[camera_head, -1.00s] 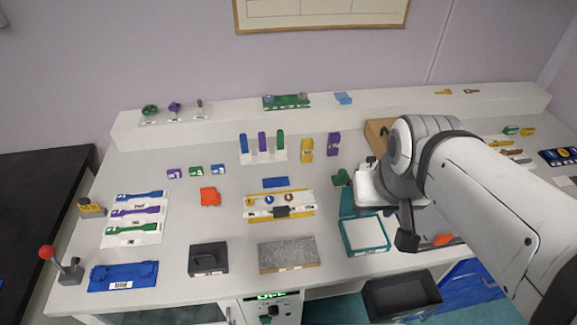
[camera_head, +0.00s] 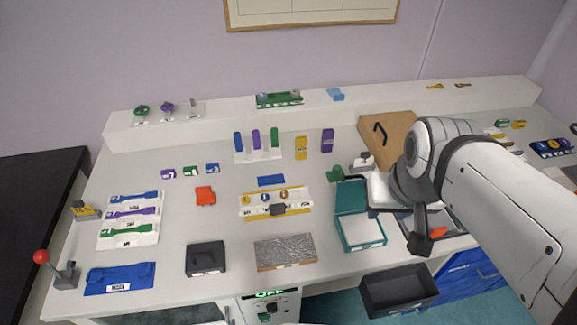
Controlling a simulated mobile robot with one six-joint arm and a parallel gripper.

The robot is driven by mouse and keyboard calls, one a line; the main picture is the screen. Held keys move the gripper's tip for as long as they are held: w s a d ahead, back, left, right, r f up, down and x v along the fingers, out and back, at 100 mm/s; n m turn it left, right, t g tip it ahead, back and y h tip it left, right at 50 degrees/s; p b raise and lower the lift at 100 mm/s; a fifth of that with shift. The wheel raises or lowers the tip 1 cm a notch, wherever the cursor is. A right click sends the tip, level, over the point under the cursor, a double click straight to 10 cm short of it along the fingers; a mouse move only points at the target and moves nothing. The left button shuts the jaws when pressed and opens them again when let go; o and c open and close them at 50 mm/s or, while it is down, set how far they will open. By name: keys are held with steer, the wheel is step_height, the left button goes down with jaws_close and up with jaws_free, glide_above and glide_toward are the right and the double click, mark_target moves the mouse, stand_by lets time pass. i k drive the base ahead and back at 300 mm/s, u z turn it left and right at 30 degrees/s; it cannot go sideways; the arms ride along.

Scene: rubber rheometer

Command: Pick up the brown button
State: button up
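A small round brown-orange piece (camera_head: 284,195), which looks like the brown button, sits on a white panel with a yellow edge (camera_head: 303,205) in the middle of the table. A small blue-and-white round piece (camera_head: 264,198) is to its left on the same panel. My gripper (camera_head: 419,243) points down at the right, over a grey tray and well away from the panel. Only a dark part of it shows below my wrist, so its opening is unclear. An orange object (camera_head: 438,233) is beside it; I cannot tell whether they touch.
An open teal box (camera_head: 361,232) stands between the panel and my gripper. A wooden box with a dark handle (camera_head: 389,130) is behind my arm. A grey slab (camera_head: 286,252) and black box (camera_head: 206,258) are in front. A dark bin (camera_head: 399,291) is below the table edge.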

mark_target(284, 195)
steer(key=z, duration=0.05)
steer(key=k, duration=0.85)
steer(key=u, duration=0.45)
steer(key=i, duration=1)
steer(key=u, duration=0.05)
